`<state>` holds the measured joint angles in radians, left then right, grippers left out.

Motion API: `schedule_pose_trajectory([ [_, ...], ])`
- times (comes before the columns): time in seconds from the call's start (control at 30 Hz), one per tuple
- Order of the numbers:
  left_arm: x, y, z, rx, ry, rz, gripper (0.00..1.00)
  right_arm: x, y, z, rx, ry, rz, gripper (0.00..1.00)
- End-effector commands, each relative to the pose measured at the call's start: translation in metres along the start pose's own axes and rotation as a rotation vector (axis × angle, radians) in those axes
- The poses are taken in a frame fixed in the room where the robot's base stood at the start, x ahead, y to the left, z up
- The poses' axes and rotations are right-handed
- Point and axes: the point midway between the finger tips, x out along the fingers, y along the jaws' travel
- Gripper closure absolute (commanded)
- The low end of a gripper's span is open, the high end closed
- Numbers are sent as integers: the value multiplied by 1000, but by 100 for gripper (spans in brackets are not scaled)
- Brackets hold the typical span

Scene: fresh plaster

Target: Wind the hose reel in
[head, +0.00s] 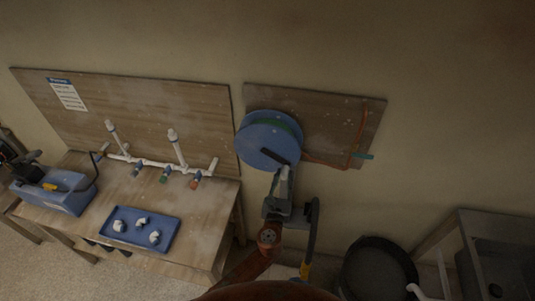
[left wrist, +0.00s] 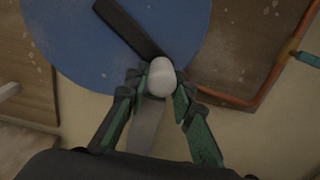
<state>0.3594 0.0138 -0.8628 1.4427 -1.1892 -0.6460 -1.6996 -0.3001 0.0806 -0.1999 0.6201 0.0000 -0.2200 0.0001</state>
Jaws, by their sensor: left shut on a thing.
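The hose reel (head: 256,138) is a blue disc on a wooden wall board, with a green band of hose showing behind its front face. Its blue face fills the upper left of the left wrist view (left wrist: 95,45). A dark crank arm (left wrist: 130,28) runs from the disc down to a pale rounded handle (left wrist: 161,77). My left gripper (head: 281,178) is at the reel's lower right edge. In the left wrist view its two fingers (left wrist: 158,92) are closed around the handle from both sides. The handle is mostly hidden in the head view. My right gripper is not in view.
A copper pipe (head: 361,130) with a teal end (head: 362,156) runs on the board right of the reel. A workbench (head: 207,222) with white pipes and a blue tray (head: 170,219) stands left. A dark round tub (head: 378,270) and a sink (head: 495,262) are lower right.

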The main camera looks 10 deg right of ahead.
Motion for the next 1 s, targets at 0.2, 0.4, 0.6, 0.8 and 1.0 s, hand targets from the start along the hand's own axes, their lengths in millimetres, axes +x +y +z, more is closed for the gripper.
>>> schedule_pose_trajectory([
  [0.2, 2, 8, 2, -2, -8, 15, 100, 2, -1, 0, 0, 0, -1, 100],
  [0.4, 2, 10, 1, -1, -10, 15, 100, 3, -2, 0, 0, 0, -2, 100],
  [0.6, 2, 28, -14, 1, -10, 17, 100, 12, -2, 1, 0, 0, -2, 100],
  [0.8, 2, 44, -26, 0, -13, 14, 100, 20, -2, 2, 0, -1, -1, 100],
  [1.0, 3, 42, -24, -3, -17, 9, 100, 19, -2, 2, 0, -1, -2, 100],
])
